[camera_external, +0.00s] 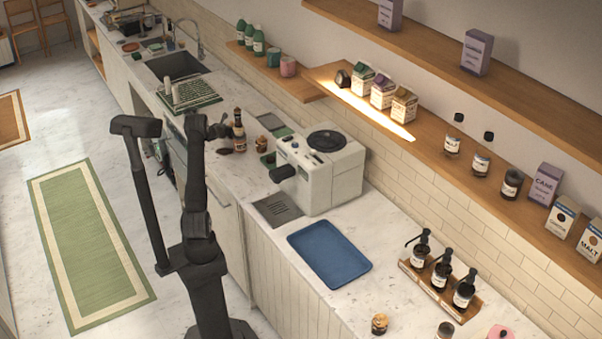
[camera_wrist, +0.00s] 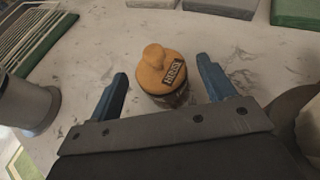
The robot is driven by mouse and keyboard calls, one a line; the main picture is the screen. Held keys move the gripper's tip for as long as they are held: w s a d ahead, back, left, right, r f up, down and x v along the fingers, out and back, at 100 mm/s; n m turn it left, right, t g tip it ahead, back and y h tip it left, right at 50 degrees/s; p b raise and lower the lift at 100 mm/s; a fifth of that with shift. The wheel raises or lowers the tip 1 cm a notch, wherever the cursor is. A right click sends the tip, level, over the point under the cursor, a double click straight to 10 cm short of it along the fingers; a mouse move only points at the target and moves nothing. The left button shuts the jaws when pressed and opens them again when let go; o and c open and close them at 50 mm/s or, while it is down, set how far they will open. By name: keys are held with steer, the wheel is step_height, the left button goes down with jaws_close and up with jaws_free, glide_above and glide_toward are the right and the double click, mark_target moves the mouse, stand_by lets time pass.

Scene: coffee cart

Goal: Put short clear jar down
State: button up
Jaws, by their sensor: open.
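A short jar (camera_wrist: 167,98) with a tan, knobbed lid and a dark label stands upright on the marbled counter in the wrist view. My gripper (camera_wrist: 162,66) is open, with one blue finger on each side of the jar and a visible gap on both sides. The jar's lower body is partly hidden by its lid and the steep view. In the external view my gripper (camera_external: 222,130) is over the counter near a dark brown bottle-like item (camera_external: 239,138) and a small jar (camera_external: 261,144). I cannot tell there which one is between the fingers.
A grey cylinder (camera_wrist: 28,103) stands left of the gripper, near a green drying rack (camera_wrist: 30,38). A green block (camera_wrist: 296,14) lies at the upper right. The white coffee machine (camera_external: 325,165) and blue tray (camera_external: 329,252) are further along the counter.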

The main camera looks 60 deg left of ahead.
mark_target(233, 125)
steer(key=v, duration=0.8)
stand_by(0.4)
steer(key=x, duration=1.1)
steer(key=shift+w+a+f, duration=0.15)
steer(key=shift+w+f, duration=0.05)
steer(key=shift+w, duration=0.1)
steer(key=shift+r, duration=1)
